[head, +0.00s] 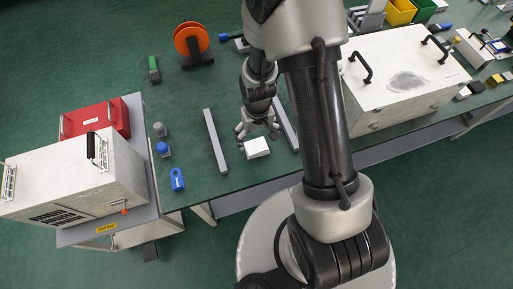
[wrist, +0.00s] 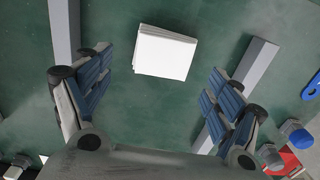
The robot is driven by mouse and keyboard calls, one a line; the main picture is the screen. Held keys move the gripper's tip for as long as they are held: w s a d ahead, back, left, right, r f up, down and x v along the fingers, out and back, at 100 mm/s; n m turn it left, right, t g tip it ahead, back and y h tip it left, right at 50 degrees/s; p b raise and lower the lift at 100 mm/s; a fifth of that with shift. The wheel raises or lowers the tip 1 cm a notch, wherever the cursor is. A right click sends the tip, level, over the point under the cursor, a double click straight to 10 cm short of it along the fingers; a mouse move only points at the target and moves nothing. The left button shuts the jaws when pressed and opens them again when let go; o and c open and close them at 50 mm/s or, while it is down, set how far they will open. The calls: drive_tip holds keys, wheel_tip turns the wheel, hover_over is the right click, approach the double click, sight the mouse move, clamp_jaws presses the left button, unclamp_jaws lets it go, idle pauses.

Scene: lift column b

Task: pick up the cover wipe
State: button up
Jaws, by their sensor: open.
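The cover wipe (head: 257,148) looks like a small white folded pad lying flat on the green bench top between two grey bars. It also shows in the wrist view (wrist: 165,52), whole and unobstructed, ahead of the fingers and between their lines. My gripper (head: 258,132) is open and empty, just behind the wipe in the head view. In the wrist view its blue-padded fingers (wrist: 158,68) are spread wider than the wipe, with a gap on both sides. I cannot tell its exact height above the bench.
A grey bar (head: 215,141) lies left of the wipe and another (head: 285,124) right of it, each close to a finger. A blue object (head: 177,179) and small knobs stand further left. A white cabinet (head: 405,80) is at right, a red box (head: 96,119) at left.

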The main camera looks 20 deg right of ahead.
sight(256, 146)
drive_tip(key=f, duration=0.1)
drive_tip(key=f+b, duration=0.1)
drive_tip(key=f, duration=0.1)
drive_tip(key=f+b, duration=0.1)
drive_tip(key=shift+s+a+f, duration=0.2)
drive_tip(key=shift+s+f, duration=0.05)
drive_tip(key=shift+w+f, duration=0.1)
drive_tip(key=shift+f, duration=0.25)
drive_tip(key=c, duration=0.7)
